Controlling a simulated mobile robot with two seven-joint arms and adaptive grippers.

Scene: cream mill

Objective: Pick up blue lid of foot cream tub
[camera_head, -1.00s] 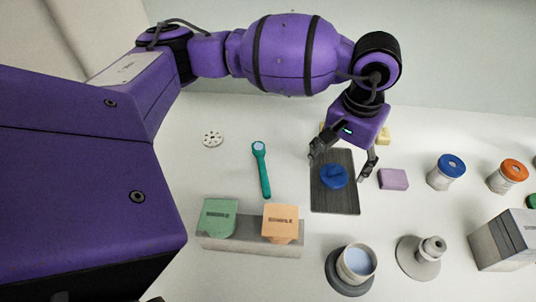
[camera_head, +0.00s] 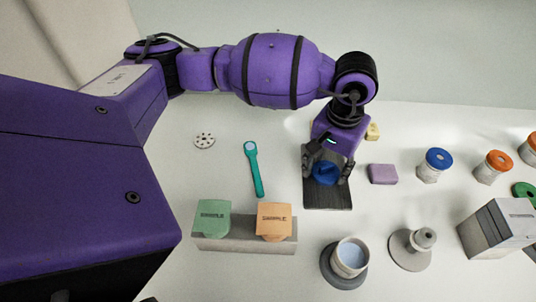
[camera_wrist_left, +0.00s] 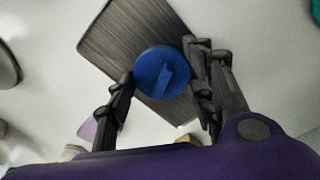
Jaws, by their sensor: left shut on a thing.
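The blue lid (camera_head: 325,173) is round with a raised bar across its top. It is over the dark board (camera_head: 328,198). My left gripper (camera_head: 326,172) has its fingers on both sides of the lid and is shut on it. In the left wrist view the lid (camera_wrist_left: 161,73) sits between the two fingertips (camera_wrist_left: 160,80), with the dark board (camera_wrist_left: 108,38) behind it. I cannot tell whether the lid rests on the board or is slightly above it. My right gripper is not in view.
A purple block (camera_head: 383,174) lies close to the board's right. Jars with a blue top (camera_head: 438,158) and an orange top (camera_head: 499,161) stand further right. A teal spoon-like tool (camera_head: 254,170) lies left. Sample blocks (camera_head: 273,220), a cup (camera_head: 350,258) and a grey box (camera_head: 497,229) are nearer.

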